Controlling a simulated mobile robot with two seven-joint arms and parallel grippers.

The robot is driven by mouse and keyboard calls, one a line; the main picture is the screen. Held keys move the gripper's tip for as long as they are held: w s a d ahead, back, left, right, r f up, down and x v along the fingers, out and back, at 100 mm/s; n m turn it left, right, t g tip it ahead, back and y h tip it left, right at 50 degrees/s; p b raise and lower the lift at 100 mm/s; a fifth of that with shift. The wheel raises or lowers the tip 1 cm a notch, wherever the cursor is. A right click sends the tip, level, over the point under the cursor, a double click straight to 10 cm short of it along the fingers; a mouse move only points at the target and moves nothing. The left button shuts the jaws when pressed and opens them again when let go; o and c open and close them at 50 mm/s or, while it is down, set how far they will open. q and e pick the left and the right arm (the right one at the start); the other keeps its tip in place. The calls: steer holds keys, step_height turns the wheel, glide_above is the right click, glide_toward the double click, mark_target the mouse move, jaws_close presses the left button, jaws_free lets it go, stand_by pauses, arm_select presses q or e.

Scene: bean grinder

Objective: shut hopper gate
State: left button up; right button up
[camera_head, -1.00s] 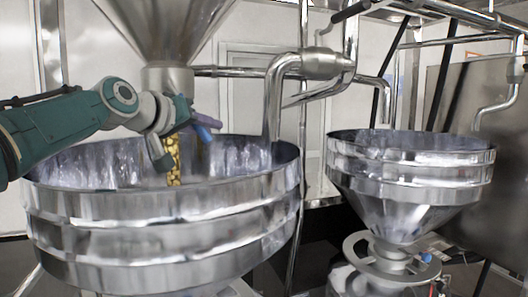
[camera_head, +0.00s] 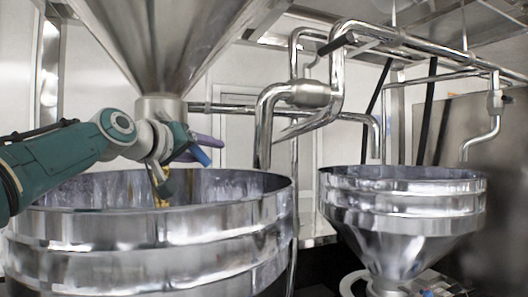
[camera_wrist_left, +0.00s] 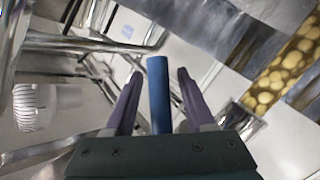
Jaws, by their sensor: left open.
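The steel hopper cone (camera_head: 180,45) hangs above a large round steel vat (camera_head: 150,245). At its outlet, a blue gate handle (camera_head: 201,157) sticks out beside my left gripper (camera_head: 208,150). In the left wrist view the blue handle (camera_wrist_left: 159,95) stands between the two purple fingers of the left gripper (camera_wrist_left: 155,85); the fingers are apart, with gaps on both sides. Yellow beans (camera_head: 163,190) show in a column below the outlet, partly hidden by my gripper. The beans also show at the right of the left wrist view (camera_wrist_left: 290,70). My right gripper is not in view.
A second steel funnel vat (camera_head: 400,210) stands at the right. Bent steel pipes (camera_head: 340,70) run above and between the vats, close to the right of the left gripper. The vat rim lies just below my left arm.

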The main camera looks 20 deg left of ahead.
mark_target(191, 150)
arm_select(q)
steer(key=shift+s+a, duration=0.15)
steer(key=shift+s, duration=0.65)
steer(key=s+b, duration=0.1)
steer(key=s, duration=0.1)
steer(key=s+b, duration=0.1)
steer(key=s, duration=0.2)
steer(key=s+a+b, duration=0.1)
steer(key=s+b, duration=0.1)
steer(key=shift+s+a+r, duration=0.1)
steer(key=shift+s+r, duration=0.15)
steer(key=shift+r, duration=0.15)
steer(key=shift+s+r, duration=0.15)
steer(key=shift+s, duration=0.2)
